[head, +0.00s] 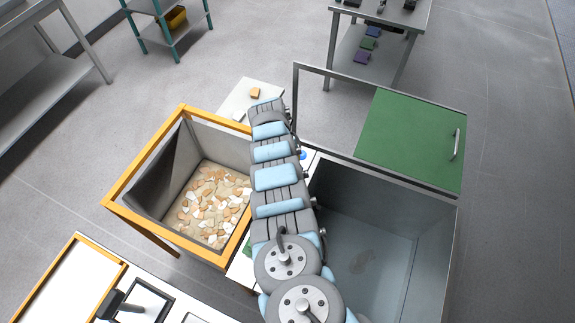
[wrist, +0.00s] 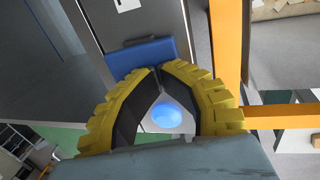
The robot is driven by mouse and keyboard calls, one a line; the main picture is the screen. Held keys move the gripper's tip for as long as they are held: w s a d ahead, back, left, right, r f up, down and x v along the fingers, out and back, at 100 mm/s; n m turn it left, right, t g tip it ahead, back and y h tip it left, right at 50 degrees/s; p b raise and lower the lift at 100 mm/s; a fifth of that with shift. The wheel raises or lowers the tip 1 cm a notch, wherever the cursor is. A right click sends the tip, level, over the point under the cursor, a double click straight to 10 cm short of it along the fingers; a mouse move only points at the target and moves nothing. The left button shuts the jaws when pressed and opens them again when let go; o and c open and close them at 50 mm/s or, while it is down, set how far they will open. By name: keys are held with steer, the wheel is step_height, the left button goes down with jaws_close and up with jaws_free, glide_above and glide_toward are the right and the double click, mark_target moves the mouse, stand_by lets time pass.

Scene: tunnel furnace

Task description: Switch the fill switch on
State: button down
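My gripper (wrist: 159,70) shows in the wrist view with its two yellow-backed black fingers meeting at the tips. Nothing is visibly held. A blue glowing disc (wrist: 167,117) on a pale plate shows through the gap between the fingers. A blue block (wrist: 140,57) lies just beyond the fingertips; I cannot tell whether they touch it. No label is readable, so I cannot tell which of these is the fill switch or its state. In the head view a small blue round spot (head: 303,155) shows right of my arm, and my arm hides the gripper.
An orange-framed bin (head: 150,157) of pale chips stands left of my arm. A grey open tank (head: 385,235) with a raised green lid (head: 408,135) stands right. An orange post (wrist: 227,50) rises close to the fingers on the right. Shelves and tables stand around open floor.

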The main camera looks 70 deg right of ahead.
steer(key=shift+s+a+p, duration=0.1)
steer(key=shift+s+p, duration=0.15)
steer(key=shift+p, duration=0.1)
steer(key=shift+s, duration=0.15)
steer(key=shift+s+p, duration=0.45)
steer(key=shift+p, duration=0.2)
steer(key=shift+r, duration=0.55)
steer(key=p+v, duration=0.2)
steer(key=v, duration=1.1)
steer(key=shift+w+r, duration=0.15)
